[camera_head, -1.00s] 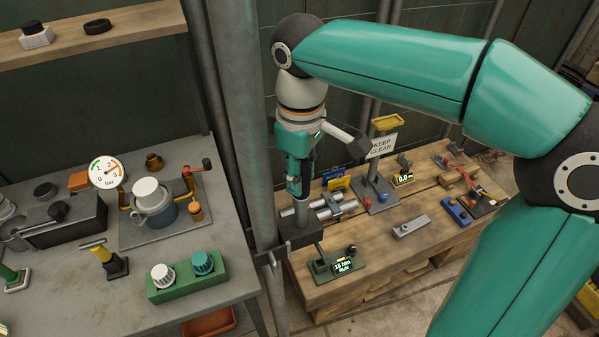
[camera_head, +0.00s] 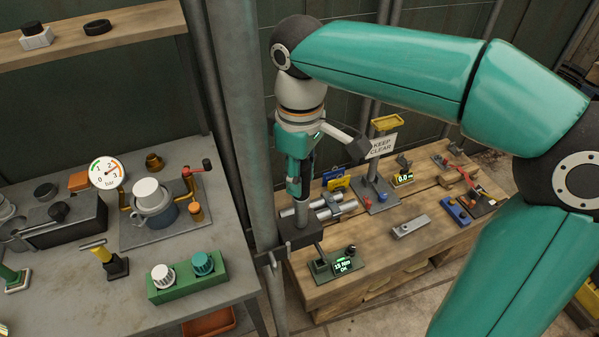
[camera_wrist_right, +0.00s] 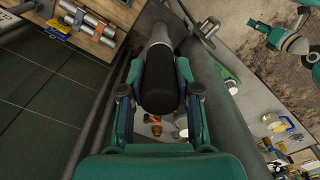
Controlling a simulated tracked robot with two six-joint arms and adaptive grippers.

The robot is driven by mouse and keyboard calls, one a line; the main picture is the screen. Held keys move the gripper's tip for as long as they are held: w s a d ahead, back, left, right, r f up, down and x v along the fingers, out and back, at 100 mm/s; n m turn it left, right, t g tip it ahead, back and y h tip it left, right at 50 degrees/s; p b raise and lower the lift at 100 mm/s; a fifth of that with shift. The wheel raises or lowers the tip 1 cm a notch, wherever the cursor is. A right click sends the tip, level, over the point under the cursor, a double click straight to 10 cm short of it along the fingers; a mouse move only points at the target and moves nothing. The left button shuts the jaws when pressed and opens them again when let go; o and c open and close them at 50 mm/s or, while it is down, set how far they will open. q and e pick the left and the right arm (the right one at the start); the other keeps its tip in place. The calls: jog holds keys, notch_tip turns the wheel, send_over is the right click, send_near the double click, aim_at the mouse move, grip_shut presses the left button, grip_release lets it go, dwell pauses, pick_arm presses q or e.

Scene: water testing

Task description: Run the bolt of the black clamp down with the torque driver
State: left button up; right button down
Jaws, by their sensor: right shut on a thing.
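The black clamp (camera_head: 298,233) sits around the upright grey pipe (camera_head: 250,120). My right gripper (camera_head: 297,180) is above the clamp, pointing down, and is shut on the torque driver (camera_wrist_right: 160,82). In the right wrist view the driver has a black grip between the fingers and a grey metal body beyond it. The driver stands roughly upright, its lower end at the clamp. The bolt itself is hidden. A green driver stand (camera_head: 320,267) on the wooden bench carries a lit display (camera_head: 344,265) reading 15 Nm OK. My left gripper is not in view.
The wooden bench (camera_head: 400,250) holds a KEEP CLEAR sign (camera_head: 382,146), grey pipe pieces, a grey block (camera_head: 410,226) and a blue device (camera_head: 455,211). On the left, a metal table (camera_head: 90,300) bears a gauge (camera_head: 107,173) and a green knob box (camera_head: 188,279). The pipe stands close beside my gripper.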

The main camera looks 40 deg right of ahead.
jog(key=shift+r+p, duration=0.85)
jog(key=shift+r, duration=0.15)
jog(key=shift+r+p, duration=1.05)
jog(key=shift+r, duration=0.1)
jog(key=shift+r+p, duration=0.8)
jog(key=shift+r, duration=0.25)
